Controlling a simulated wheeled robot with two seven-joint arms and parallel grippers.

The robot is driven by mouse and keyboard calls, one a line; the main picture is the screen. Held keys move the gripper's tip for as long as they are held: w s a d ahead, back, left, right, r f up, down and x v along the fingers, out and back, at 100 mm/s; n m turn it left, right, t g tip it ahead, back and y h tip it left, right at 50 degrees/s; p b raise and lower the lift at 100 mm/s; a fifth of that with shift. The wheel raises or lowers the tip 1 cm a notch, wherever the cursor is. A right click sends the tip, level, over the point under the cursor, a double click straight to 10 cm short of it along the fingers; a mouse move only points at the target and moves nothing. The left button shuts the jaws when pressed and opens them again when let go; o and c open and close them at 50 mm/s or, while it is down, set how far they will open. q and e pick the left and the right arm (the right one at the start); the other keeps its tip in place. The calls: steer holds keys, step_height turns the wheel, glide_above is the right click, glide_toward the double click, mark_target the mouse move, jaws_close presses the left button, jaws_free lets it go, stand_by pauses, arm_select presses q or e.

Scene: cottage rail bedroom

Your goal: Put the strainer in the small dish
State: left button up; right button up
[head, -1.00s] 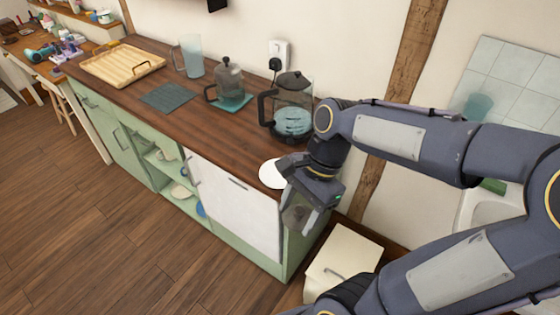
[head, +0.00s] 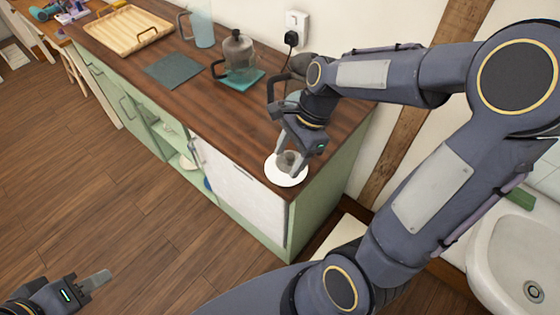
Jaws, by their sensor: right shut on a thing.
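The small dish (head: 273,174) is a round white plate near the front right corner of the wooden counter. My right gripper (head: 292,156) is right over it, pointing down, and is shut on the strainer (head: 289,163), a small grey round piece. The strainer shows within the dish's outline; I cannot tell whether it touches the dish. The fingers hide part of the strainer. My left gripper (head: 100,278) is at the lower left, over the floor and far from the counter. Only part of it shows, and its opening is unclear.
A glass kettle stands partly hidden behind my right arm. A French press (head: 238,55) stands on a teal mat (head: 250,80). A dark slate mat (head: 175,70), a pitcher (head: 203,25) and a wooden tray (head: 128,35) are further left. The counter's front middle is clear.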

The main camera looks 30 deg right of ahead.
steer(key=w+f, duration=0.4)
steer(key=f, duration=0.1)
steer(key=shift+w+a+f, duration=0.1)
steer(key=shift+a+f, duration=0.05)
steer(key=shift+a, duration=0.05)
step_height(320, 180, down, 3)
steer(key=shift+w+f, duration=0.1)
steer(key=shift+f, duration=0.1)
steer(key=shift+f, duration=0.6)
steer(key=o, duration=1)
steer(key=shift+r, duration=0.1)
